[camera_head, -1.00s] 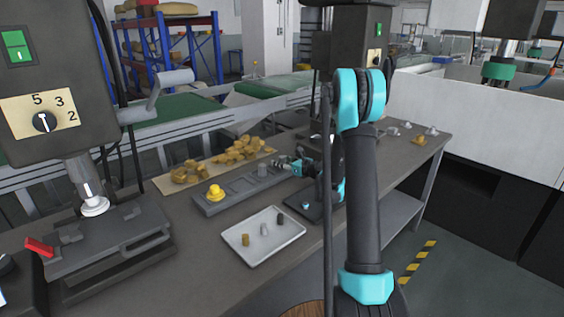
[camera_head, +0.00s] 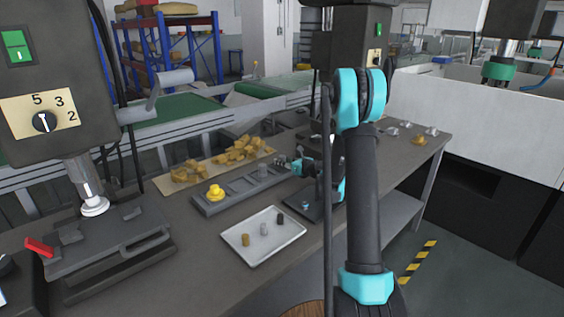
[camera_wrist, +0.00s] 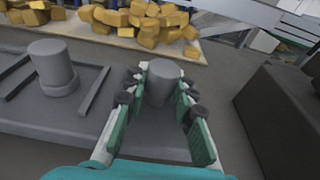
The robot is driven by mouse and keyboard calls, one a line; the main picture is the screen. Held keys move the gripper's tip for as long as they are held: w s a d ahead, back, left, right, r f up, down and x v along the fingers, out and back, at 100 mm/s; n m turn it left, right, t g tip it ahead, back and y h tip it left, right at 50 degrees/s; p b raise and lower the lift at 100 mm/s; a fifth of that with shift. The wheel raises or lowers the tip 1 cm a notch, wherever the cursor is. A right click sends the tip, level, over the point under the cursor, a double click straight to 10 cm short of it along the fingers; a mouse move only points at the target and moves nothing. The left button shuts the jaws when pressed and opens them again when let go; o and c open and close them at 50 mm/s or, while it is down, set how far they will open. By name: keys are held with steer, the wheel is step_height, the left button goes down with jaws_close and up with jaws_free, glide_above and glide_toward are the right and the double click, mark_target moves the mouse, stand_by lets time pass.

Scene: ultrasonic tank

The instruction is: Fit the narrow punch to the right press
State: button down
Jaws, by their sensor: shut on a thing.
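My gripper (camera_wrist: 160,95) is shut on a plain grey cylinder, the narrow punch (camera_wrist: 163,78), which stands between the fingers. It looks slimmer than the grey punch (camera_wrist: 55,65) with a wide foot left of it in the rack. That wider punch also shows in the head view (camera_head: 262,171). In the head view my gripper (camera_head: 281,161) is at the rack's far right end, and the held punch is too small to make out. Whether it clears the rack cannot be told. The right press (camera_head: 345,48) is behind my arm, which hides much of it.
A white tray (camera_head: 257,257) with several small pieces lies in front. The left press (camera_head: 60,90) stands at left. Brass-coloured chunks (camera_head: 240,150) lie behind the rack. A dark block (camera_wrist: 285,115) is right of my gripper.

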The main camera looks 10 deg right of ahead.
steer(key=shift+r, duration=1.4)
steer(key=v, duration=1.2)
steer(key=shift+f, duration=0.15)
steer(key=shift+s, duration=0.1)
